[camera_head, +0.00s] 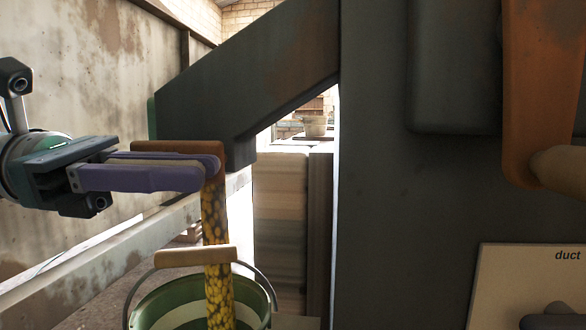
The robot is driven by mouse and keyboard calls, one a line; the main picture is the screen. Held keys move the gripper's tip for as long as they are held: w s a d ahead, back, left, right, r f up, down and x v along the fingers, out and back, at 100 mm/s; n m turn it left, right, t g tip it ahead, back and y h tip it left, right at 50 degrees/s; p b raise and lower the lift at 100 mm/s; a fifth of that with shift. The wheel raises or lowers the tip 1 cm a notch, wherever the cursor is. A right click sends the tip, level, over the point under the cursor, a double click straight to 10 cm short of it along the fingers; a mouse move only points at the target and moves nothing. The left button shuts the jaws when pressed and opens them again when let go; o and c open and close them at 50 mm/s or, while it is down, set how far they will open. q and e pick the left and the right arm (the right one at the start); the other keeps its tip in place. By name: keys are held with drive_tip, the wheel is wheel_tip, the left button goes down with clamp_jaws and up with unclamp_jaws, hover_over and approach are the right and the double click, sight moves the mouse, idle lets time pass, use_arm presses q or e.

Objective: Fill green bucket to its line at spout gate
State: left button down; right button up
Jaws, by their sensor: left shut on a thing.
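The green bucket (258,296) stands at the bottom of the view, cut off by the lower edge. Its bail with a tan wooden grip (172,257) is raised. A pale band shows inside; the fill level is hard to tell. The dark angled spout (250,75) comes down from the upper right. A yellow, dark-flecked stream (213,215) falls from below its mouth toward the bucket. My left gripper (212,168), with purple fingers, is shut at the brown gate piece (180,147) under the spout; the fingers partly hide it. My right gripper is not seen.
A large dark housing (370,220) fills the middle right. An orange lever with a tan knob (558,168) hangs at the right, above a panel marked "duct" (500,270). A pale rail (90,258) slopes behind my left gripper.

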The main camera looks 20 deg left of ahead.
use_arm(q)
drive_tip(key=shift+s+d, duration=0.15)
drive_tip(key=shift+s, duration=0.35)
drive_tip(key=c, duration=1.3)
unclamp_jaws()
drive_tip(key=shift+w, duration=0.1)
drive_tip(key=shift+o, duration=1.1)
drive_tip(key=shift+w, duration=0.2)
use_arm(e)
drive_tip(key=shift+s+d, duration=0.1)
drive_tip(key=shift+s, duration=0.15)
use_arm(q)
drive_tip(key=shift+s, duration=0.1)
drive_tip(key=v, duration=1)
drive_tip(key=shift+p, duration=0.4)
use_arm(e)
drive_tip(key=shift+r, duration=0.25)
